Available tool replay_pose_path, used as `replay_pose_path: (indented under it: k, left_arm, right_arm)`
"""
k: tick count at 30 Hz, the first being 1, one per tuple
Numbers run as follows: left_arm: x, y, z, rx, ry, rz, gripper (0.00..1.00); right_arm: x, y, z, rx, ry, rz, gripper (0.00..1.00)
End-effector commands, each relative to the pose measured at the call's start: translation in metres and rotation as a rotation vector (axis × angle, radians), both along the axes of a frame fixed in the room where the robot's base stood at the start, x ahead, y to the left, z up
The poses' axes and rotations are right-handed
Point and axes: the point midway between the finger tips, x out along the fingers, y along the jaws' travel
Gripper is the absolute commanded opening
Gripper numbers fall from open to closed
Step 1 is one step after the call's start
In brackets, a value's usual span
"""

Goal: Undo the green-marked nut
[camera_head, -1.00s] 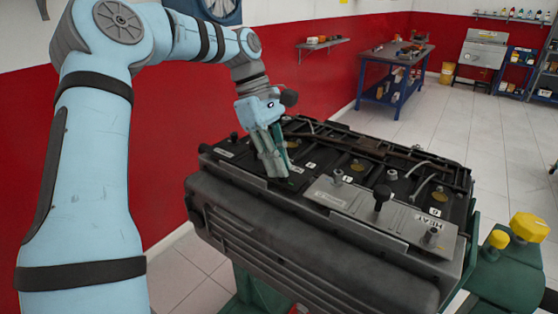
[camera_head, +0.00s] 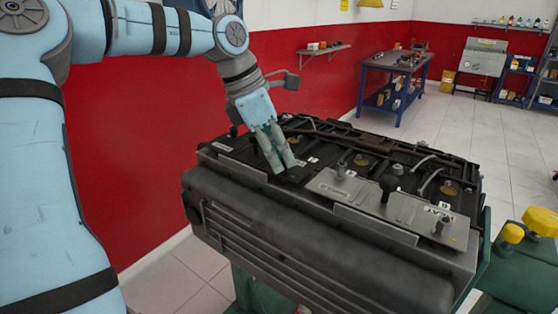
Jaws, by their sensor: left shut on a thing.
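The dark engine block (camera_head: 330,240) sits on a green stand (camera_head: 262,295). My left gripper (camera_head: 285,171) reaches down from the left onto the left part of the engine's top. Its fingers are shut on a small part at the tips. The fingers hide that part, and I cannot make out its colour or shape. No green mark shows clearly on the engine top, so I cannot pick out the green-marked nut. My right gripper is not in view.
A grey plate (camera_head: 408,207) with a black knob (camera_head: 388,184) lies right of my gripper. Dark pipes and rails run along the top's back edge. Yellow-capped green parts (camera_head: 541,222) stand at the right. A blue workbench (camera_head: 393,85) is far behind.

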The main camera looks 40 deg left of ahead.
Motion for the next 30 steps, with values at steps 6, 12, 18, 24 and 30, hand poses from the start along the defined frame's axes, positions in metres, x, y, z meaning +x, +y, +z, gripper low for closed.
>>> replay_pose_path:
  k: [6,12,18,24,30]
  left_arm:
    - [-0.001,-0.002,-0.002,0.001,0.000,0.202,0.00]
    - [-0.002,-0.004,0.001,0.002,0.002,0.390,0.00]
    - [-0.003,-0.006,0.005,0.003,0.006,0.562,0.00]
    - [-0.003,-0.008,0.006,0.003,0.006,0.696,0.00]
    - [-0.003,-0.008,0.004,0.002,0.004,0.783,0.00]
  right_arm:
    - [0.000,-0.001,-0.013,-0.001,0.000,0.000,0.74]
    - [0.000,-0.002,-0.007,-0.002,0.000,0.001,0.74]
    - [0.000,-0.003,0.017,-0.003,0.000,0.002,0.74]
    - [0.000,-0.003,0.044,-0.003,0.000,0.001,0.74]
    - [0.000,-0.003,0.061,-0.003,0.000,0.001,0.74]
